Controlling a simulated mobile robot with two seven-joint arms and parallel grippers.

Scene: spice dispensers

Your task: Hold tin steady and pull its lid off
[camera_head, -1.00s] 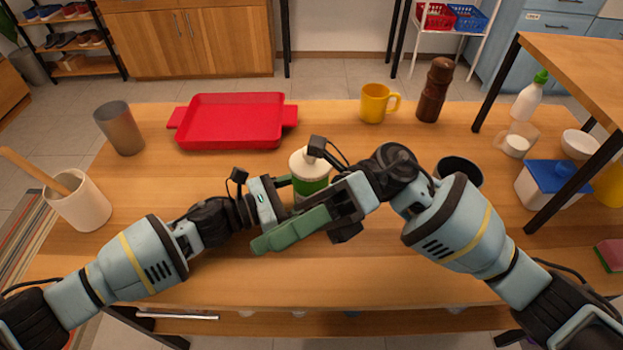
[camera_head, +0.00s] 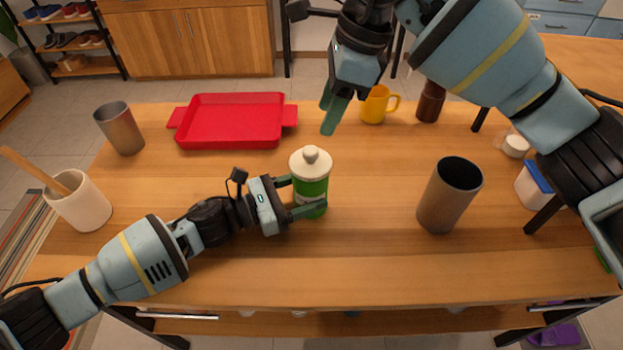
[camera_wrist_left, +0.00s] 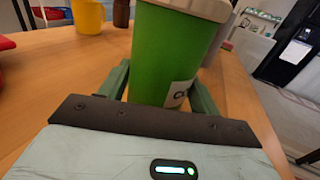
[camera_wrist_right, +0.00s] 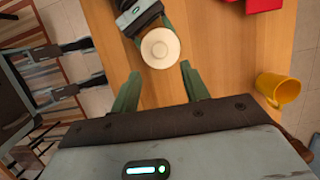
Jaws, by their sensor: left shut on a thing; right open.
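The green tin (camera_head: 312,190) stands upright on the wooden table, and its white knobbed lid (camera_head: 310,160) sits on top. My left gripper (camera_head: 305,197) is shut on the tin's body from the left, a finger on each side; the left wrist view shows the green wall (camera_wrist_left: 170,60) between the fingers. My right gripper (camera_head: 330,116) is raised above and behind the tin, pointing down, open and empty. In the right wrist view the round lid (camera_wrist_right: 160,48) lies just beyond its fingertips (camera_wrist_right: 159,76), apart from them.
A red tray (camera_head: 232,122) lies behind the tin to the left. A yellow mug (camera_head: 375,106) and a brown grinder (camera_head: 430,104) stand behind. A grey cup (camera_head: 448,197) is to the right, another cup (camera_head: 120,130) and a utensil crock (camera_head: 80,205) far left. The front table strip is clear.

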